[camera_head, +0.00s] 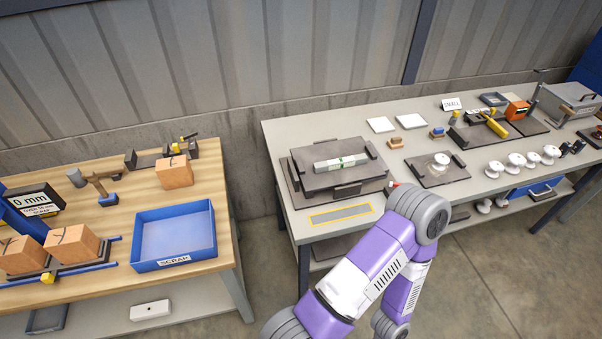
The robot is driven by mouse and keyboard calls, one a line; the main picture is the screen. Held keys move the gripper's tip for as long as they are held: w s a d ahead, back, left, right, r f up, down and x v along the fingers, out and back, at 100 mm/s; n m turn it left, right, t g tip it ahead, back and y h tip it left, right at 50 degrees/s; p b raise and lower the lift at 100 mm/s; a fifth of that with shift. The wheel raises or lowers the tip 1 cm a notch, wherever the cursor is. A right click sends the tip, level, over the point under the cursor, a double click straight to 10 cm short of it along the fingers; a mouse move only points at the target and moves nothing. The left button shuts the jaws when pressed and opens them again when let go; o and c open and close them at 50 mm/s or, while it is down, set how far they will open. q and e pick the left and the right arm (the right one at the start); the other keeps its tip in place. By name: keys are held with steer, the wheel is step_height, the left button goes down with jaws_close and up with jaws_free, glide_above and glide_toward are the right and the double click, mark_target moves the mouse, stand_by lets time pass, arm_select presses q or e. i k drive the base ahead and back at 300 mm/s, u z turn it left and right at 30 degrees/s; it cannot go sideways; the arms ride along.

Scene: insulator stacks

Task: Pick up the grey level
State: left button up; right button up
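The grey level (341,162) is a light grey bar with small green marks. It lies flat on a dark grey plate (318,182) near the left end of the grey table. A purple and white arm of mine reaches up from the bottom, with its grey rounded joint in front of the table's front edge, to the right of and nearer than the level. No gripper fingers can be made out on it. My other arm does not show.
A yellow-outlined strip (340,214) marks the grey table's front left. White insulators (493,169) stand to the right. A wooden table on the left holds a blue scrap tray (174,236), a hammer (92,180) and brown blocks (174,172). A gap separates the tables.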

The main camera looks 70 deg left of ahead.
mark_target(359, 159)
steer(key=k, duration=0.25)
steer(key=u, duration=0.95)
